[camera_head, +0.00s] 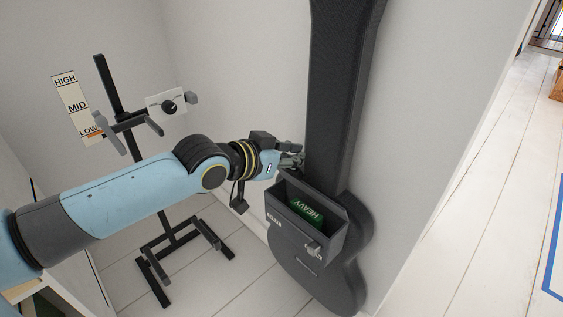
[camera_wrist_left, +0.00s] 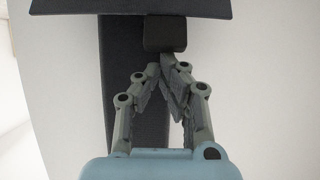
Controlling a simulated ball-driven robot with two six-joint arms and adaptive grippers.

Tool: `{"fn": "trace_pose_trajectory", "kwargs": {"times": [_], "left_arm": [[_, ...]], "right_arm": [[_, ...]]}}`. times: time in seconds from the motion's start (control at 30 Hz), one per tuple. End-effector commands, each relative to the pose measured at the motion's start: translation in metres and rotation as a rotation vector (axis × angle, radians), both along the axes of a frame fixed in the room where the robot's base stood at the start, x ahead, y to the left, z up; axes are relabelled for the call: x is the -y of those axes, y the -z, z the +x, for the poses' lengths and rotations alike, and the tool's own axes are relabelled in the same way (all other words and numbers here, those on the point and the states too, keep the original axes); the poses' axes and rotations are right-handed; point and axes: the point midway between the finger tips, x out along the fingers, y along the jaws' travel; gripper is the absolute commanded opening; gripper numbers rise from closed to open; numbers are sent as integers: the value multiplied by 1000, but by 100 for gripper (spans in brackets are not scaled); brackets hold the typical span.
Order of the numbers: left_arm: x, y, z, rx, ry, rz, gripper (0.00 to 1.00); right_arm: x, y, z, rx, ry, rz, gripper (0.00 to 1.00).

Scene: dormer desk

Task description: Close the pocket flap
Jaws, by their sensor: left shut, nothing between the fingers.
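The dark pocket (camera_head: 290,222) is on the front of a dark guitar case (camera_head: 335,100). Its top is open, and a green block (camera_head: 305,209) marked HEAVY shows inside. A small grey block (camera_head: 313,247) sits on its front; I cannot tell clearly which panel is the flap. My left gripper (camera_head: 297,158) is shut and empty, just above the pocket's upper left corner beside the case neck. In the left wrist view, the fingertips (camera_wrist_left: 160,66) are close below a dark block (camera_wrist_left: 165,33) at the edge of a dark panel (camera_wrist_left: 90,6); contact is unclear.
A black stand (camera_head: 165,215) is behind my left arm. A knob panel (camera_head: 167,102) and a HIGH, MID, LOW scale (camera_head: 76,105) are on the wall. The case is close to the pale wall (camera_head: 430,120).

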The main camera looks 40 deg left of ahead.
Motion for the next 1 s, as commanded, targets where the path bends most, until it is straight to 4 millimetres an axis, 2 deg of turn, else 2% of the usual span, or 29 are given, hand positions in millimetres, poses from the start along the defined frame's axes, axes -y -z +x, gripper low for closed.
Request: {"fn": "trace_pose_trajectory", "kwargs": {"times": [0.17, 0.53, 1.0], "left_arm": [[1, 4, 8, -1, 0, -1, 0], [1, 4, 8, 2, 0, -1, 0], [-1, 14, -11, 157, 0, -13, 0]], "right_arm": [[2, 3, 1, -1, -1, -2, 0], [2, 2, 2, -1, -2, -2, 0], [3, 11, 1, -12, -2, -4, 0]]}}
